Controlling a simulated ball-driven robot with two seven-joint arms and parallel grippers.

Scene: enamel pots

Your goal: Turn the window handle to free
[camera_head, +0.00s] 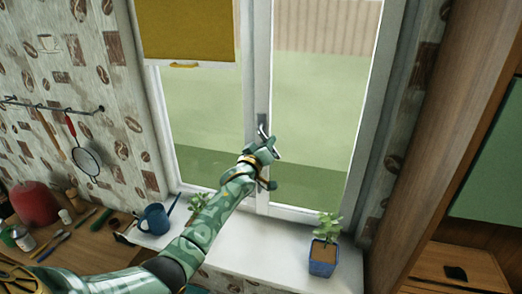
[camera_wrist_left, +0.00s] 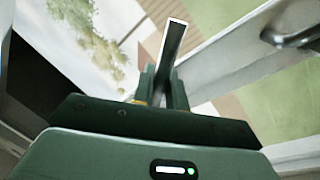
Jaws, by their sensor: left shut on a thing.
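The window handle (camera_head: 262,121) is a grey metal lever on the white middle post of the window (camera_head: 257,60). Its base plate shows just above my left gripper (camera_head: 268,142), and its lever slants down to the right into the fingers. My left gripper is shut on the lever, partly hiding it. In the left wrist view, a dark bar with a pale edge (camera_wrist_left: 172,45) stands between my left gripper's fingers (camera_wrist_left: 163,85). I cannot tell whether the sash is ajar. My right gripper is not in view.
A blue watering can (camera_head: 156,219) and a potted plant (camera_head: 197,205) stand left on the sill. A plant in a blue pot (camera_head: 322,258) stands right, with bare white sill (camera_head: 262,250) between. A yellow blind (camera_head: 188,30) covers the upper left pane. A wooden cabinet flanks the right.

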